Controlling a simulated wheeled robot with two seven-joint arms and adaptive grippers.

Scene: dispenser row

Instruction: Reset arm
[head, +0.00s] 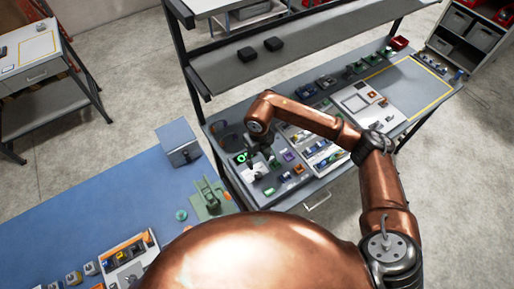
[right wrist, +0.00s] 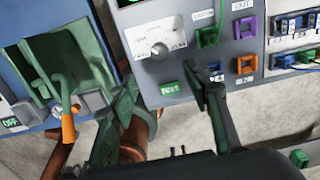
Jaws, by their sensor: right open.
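My right arm, copper-coloured, reaches over the workbench in the head view. Its dark gripper (head: 260,160) hangs over a grey control panel (head: 269,186) at the bench's left end. In the right wrist view the two fingers of this gripper (right wrist: 160,76) are spread apart with nothing between them. The panel's white dial plate (right wrist: 155,45) and a small green label (right wrist: 170,88) lie beyond the fingertips. Whether a finger touches the panel I cannot tell. My left gripper is not in view.
A green device (head: 210,198) and a blue-grey box (head: 178,142) stand on the blue table at left. In the wrist view, an orange-tipped lever (right wrist: 68,125) is close to the left finger. A shelf (head: 300,50) spans above the bench. Bare floor shows at upper left.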

